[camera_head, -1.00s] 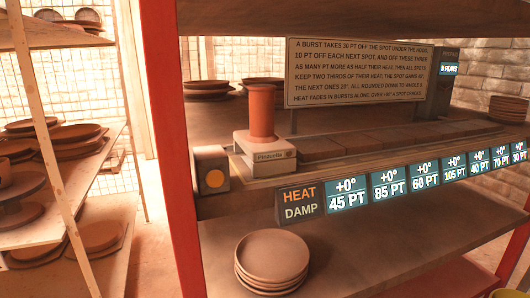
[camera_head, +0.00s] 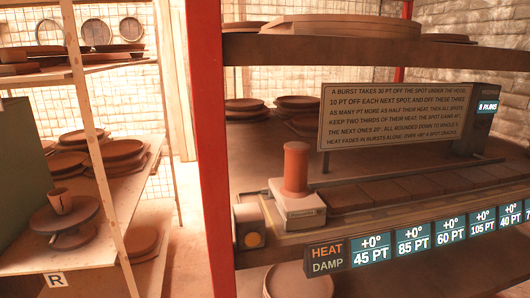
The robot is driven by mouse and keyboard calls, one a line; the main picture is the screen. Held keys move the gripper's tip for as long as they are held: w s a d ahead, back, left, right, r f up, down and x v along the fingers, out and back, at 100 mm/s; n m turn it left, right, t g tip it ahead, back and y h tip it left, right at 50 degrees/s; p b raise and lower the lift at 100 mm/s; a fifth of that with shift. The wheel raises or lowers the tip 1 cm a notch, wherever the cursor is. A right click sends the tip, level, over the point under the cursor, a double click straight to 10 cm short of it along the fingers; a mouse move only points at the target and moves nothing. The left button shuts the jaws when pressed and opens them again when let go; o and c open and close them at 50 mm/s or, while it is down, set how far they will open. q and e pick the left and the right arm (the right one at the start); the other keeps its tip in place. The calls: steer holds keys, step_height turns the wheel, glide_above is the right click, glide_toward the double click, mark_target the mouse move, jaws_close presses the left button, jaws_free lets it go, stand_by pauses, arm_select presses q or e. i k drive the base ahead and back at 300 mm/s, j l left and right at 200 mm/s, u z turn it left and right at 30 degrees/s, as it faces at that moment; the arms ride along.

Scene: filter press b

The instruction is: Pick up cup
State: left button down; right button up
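A small terracotta cup (camera_head: 60,203) stands upright on a round brown turntable-like stand (camera_head: 75,219) on the left shelving unit. Its open top faces up. An orange-brown cylinder (camera_head: 296,170) stands on a pale block (camera_head: 299,209) on the right rack. Neither of my grippers shows in the head view.
A red post (camera_head: 208,140) separates the left shelves from the right rack. Stacked plates (camera_head: 120,153) lie near the cup. A wooden upright (camera_head: 97,150) stands right of it, and a dark green panel (camera_head: 22,145) at far left. A text sign (camera_head: 400,115) stands on the rack.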

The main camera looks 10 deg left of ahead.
mark_target(60, 198)
steer(key=u, duration=1.55)
steer(key=i+j+z, duration=0.1)
steer(key=i+z, duration=0.15)
steer(key=z, duration=0.25)
steer(key=i+j+z, duration=0.15)
steer(key=z, duration=0.35)
steer(key=i+j+z, duration=0.2)
steer(key=z, duration=0.25)
